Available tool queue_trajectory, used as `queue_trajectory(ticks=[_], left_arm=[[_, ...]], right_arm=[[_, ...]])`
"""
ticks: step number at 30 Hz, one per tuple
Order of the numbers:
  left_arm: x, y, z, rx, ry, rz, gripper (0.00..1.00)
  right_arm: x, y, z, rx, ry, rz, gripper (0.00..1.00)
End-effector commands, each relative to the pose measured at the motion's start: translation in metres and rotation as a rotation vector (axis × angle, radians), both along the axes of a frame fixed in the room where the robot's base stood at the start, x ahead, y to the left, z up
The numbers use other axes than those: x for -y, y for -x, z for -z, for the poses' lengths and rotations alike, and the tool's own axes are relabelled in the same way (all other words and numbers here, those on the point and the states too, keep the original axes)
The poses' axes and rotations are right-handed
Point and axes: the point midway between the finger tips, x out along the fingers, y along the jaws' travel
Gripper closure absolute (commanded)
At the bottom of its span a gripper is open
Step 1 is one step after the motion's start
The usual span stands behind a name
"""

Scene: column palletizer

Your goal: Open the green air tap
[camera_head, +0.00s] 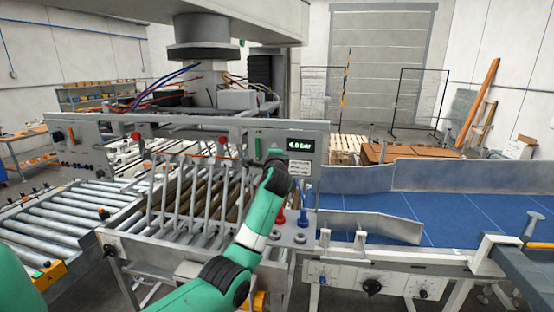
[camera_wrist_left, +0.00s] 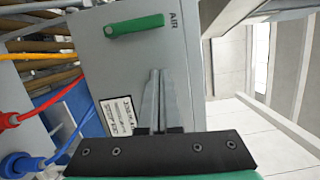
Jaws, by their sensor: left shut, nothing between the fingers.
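The green air tap handle (camera_head: 258,149) is upright on the grey panel, left of the small black display, in the head view. In the left wrist view the handle (camera_wrist_left: 134,26) lies across the picture, beside the AIR lettering (camera_wrist_left: 175,20). My left gripper (camera_wrist_left: 157,74) is shut and empty. Its fingertips point at the panel, below the handle in that view, with a visible gap between them and the handle. In the head view my green left arm reaches up to the panel and its wrist hides the fingers. My right gripper is not in view.
The display (camera_head: 299,146) shows a bar reading. Red and blue hose fittings (camera_head: 291,217) stand beside my wrist, and red and blue hoses show at the left of the wrist view. Roller conveyor (camera_head: 75,211) is at left, blue belt (camera_head: 460,215) at right.

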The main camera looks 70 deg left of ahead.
Motion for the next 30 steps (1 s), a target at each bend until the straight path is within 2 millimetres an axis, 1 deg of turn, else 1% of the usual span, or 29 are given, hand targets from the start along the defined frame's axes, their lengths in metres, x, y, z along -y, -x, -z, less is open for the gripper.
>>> queue_trajectory(ticks=[2,3,6,7,9,12,16,30], left_arm=[[0.014,0.003,0.004,0.003,-0.001,0.004,1.00],[0.022,0.004,-0.004,-0.001,0.002,0.004,1.00],[0.040,0.009,-0.006,-0.002,0.002,0.004,1.00],[0.042,0.009,-0.008,-0.004,0.004,0.004,1.00],[0.048,0.011,-0.008,-0.003,0.004,0.003,1.00],[0.055,0.013,-0.004,-0.004,0.003,0.003,1.00],[0.059,0.015,-0.001,-0.001,0.002,0.001,1.00],[0.060,0.015,0.001,0.000,0.001,0.001,1.00]], right_arm=[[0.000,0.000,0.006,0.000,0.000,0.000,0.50],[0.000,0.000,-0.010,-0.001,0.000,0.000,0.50],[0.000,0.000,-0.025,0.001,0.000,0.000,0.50],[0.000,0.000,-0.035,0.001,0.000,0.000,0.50],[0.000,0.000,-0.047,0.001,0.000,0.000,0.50],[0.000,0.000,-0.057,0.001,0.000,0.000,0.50],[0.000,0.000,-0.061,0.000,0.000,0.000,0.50],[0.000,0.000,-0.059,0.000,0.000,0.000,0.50]])
